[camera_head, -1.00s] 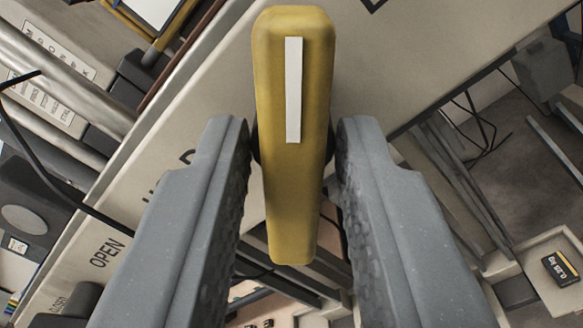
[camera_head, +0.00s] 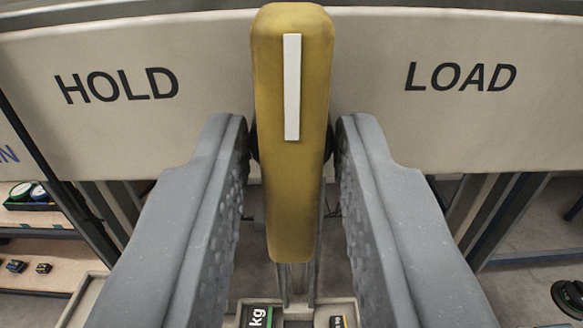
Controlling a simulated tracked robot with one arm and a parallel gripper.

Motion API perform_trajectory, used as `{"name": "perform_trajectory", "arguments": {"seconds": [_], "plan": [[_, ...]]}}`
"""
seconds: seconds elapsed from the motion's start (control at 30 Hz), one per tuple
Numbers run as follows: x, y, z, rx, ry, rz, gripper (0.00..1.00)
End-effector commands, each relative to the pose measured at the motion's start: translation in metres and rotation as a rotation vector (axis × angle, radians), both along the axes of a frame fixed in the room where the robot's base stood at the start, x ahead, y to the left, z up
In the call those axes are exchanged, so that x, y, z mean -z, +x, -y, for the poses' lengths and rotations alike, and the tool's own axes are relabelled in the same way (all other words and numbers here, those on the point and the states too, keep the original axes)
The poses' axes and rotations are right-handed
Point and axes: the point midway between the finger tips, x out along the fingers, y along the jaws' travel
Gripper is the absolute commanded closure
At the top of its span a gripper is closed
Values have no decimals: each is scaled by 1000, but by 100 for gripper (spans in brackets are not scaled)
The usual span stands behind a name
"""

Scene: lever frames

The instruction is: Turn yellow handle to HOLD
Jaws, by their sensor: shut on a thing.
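The yellow handle (camera_head: 290,200) stands upright in the middle of the camera view, with a white stripe near its upper end. My gripper (camera_head: 293,140) is shut on it, one grey finger on each side. Behind it is a pale panel (camera_head: 210,50). The word HOLD (camera_head: 117,86) is printed on the panel left of the handle, and LOAD (camera_head: 460,77) is printed on the right. The handle stands between the two words, its stripe on neither. The handle's mount is hidden behind it.
Below the handle is a tray with a dark block marked kg (camera_head: 257,317). Dark round weights (camera_head: 570,297) lie at the lower right. Metal posts stand below the panel.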

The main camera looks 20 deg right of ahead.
Motion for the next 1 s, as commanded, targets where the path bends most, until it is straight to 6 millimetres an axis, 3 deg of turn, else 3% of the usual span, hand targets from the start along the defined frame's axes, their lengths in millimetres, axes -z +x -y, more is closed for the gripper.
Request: {"name": "perform_trajectory", "arguments": {"seconds": [0.6,1.0], "plan": [[2,0,-1,-1,-540,-162,99],[4,0,-2,-3,-749,-222,99]]}}
